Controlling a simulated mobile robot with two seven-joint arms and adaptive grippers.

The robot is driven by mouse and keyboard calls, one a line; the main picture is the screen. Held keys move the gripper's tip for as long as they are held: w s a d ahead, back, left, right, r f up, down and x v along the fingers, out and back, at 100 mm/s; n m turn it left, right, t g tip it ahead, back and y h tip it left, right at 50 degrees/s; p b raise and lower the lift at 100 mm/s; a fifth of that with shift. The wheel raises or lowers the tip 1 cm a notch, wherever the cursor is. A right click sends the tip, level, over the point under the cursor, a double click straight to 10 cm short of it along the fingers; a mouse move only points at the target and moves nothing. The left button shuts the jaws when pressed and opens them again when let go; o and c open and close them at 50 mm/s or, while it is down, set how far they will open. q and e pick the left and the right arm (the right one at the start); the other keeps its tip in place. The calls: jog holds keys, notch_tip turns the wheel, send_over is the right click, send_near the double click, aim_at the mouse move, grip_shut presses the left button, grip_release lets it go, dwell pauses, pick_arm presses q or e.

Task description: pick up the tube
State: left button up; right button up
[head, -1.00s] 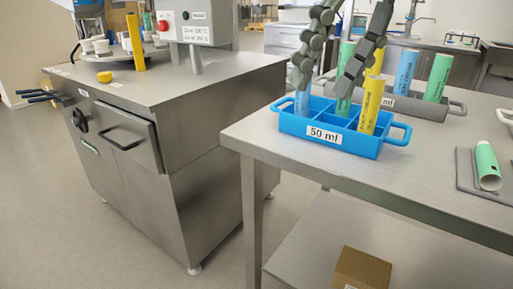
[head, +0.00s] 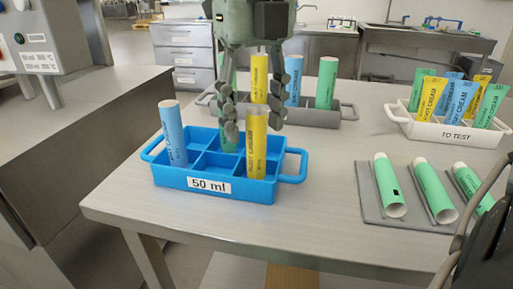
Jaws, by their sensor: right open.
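A blue rack (head: 215,185) marked "50 ml" stands on the steel table. It holds a blue tube (head: 173,135) at the left, a yellow tube (head: 257,150) at the front right and a green tube (head: 228,142) behind, partly hidden. My right gripper (head: 254,124) hangs from above, pointing down over the rack. Its fingers are apart and empty. In the picture they lie either side of the yellow tube's top, the left finger over the green tube; I cannot tell their depth. My left gripper is out of view.
A grey rack (head: 324,124) with more tubes stands behind. A grey mat (head: 372,206) at the right holds green tubes (head: 390,190). The table's front middle is clear.

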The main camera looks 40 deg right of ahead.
aim_at(256, 143)
notch_tip(256, 143, down, 4)
jog(key=shift+s+f, duration=0.15)
jog(key=shift+f, duration=0.05)
jog(key=shift+c, duration=0.2)
jog(key=c, duration=0.8)
